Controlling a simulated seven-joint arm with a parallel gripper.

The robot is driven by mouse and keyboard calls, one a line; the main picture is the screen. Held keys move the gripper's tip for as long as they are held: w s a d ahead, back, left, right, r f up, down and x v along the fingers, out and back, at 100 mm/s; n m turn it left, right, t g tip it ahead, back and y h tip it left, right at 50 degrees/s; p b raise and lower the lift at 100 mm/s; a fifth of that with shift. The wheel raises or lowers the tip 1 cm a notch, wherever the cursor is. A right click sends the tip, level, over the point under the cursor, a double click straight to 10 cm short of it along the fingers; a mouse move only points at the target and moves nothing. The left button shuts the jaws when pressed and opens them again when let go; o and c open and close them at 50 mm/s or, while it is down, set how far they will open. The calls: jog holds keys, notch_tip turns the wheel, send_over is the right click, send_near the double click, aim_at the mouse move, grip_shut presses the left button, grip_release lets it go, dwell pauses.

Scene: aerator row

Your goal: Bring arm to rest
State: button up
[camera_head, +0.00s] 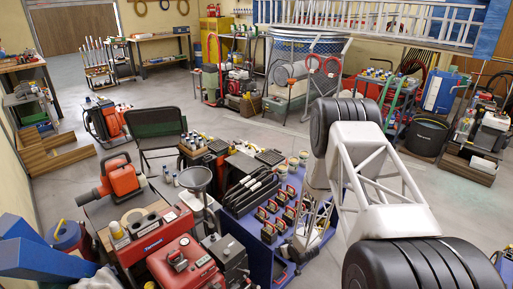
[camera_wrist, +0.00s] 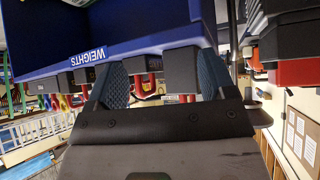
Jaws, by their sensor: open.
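My gripper (camera_wrist: 163,78) shows in the wrist view with its two blue textured fingers spread wide apart. No object is clearly held between them; small red parts show in the gap, seemingly behind the fingers. A blue bin (camera_wrist: 150,38) with an upside-down WEIGHTS label fills the top of that view, close to the fingertips. In the head view my white truss arm (camera_head: 375,175) reaches over the right side. The gripper's end is hard to make out there among the items by the blue bench.
The blue bench (camera_head: 258,262) carries several black blocks with red handles (camera_head: 270,232). A red machine (camera_head: 185,265) and an orange blower (camera_head: 122,178) stand to its left. A folding chair (camera_head: 158,125) is behind. Open floor (camera_head: 440,200) lies right of the arm.

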jog(key=d+r+m+h, duration=0.1)
jog(key=d+r+h, duration=0.25)
jog(key=r, duration=1.85)
jog(key=s+d+r+m+g, duration=0.1)
jog(key=s+r, duration=0.3)
jog(key=r, duration=0.4)
jog(key=s+d+r+m+g, duration=0.1)
jog(key=s+r, duration=0.3)
jog(key=r, duration=0.4)
jog(key=s+r+m+g+h, duration=0.1)
jog(key=s+r+g, duration=0.1)
jog(key=s+r, duration=1.65)
jog(key=s, duration=0.8)
jog(key=s+r+m+g, duration=0.1)
jog(key=s+r, duration=0.2)
jog(key=s, duration=0.8)
jog(key=shift+s+a+r, duration=0.15)
jog(key=shift+s+a, duration=0.05)
jog(key=shift+a, duration=0.05)
jog(key=shift+y, duration=0.25)
